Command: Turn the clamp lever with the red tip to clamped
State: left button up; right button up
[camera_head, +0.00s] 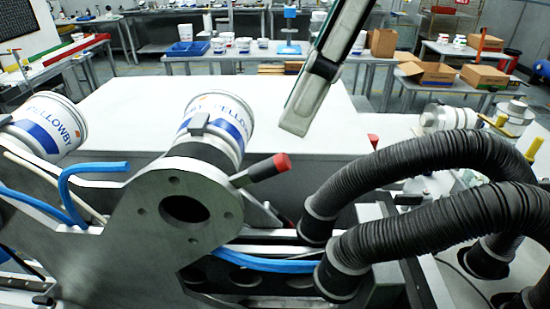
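A clamp lever (262,168) with a red tip juts to the right from the grey metal plate (155,215) and tilts slightly upward. A white, blue-lettered container (222,115) sits behind the plate, just left of the lever. My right gripper (299,118) comes down from the top, above and right of the red tip, apart from it in the picture. It shows as one narrow grey-and-black form, so I cannot tell whether it is open or shut. My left gripper is not in view.
Black corrugated hoses (400,165) arch over the right side. Blue tubes (85,170) loop at the left near another lettered container (48,125). A smaller red tip (373,139) stands farther right. A pale flat surface (130,100) lies behind; tables with boxes stand farther back.

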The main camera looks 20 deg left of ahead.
aim_at(276, 157)
jog(key=x, duration=0.7)
jog(key=shift+a+f, duration=0.1)
jog(key=shift+f, duration=0.1)
grip_shut()
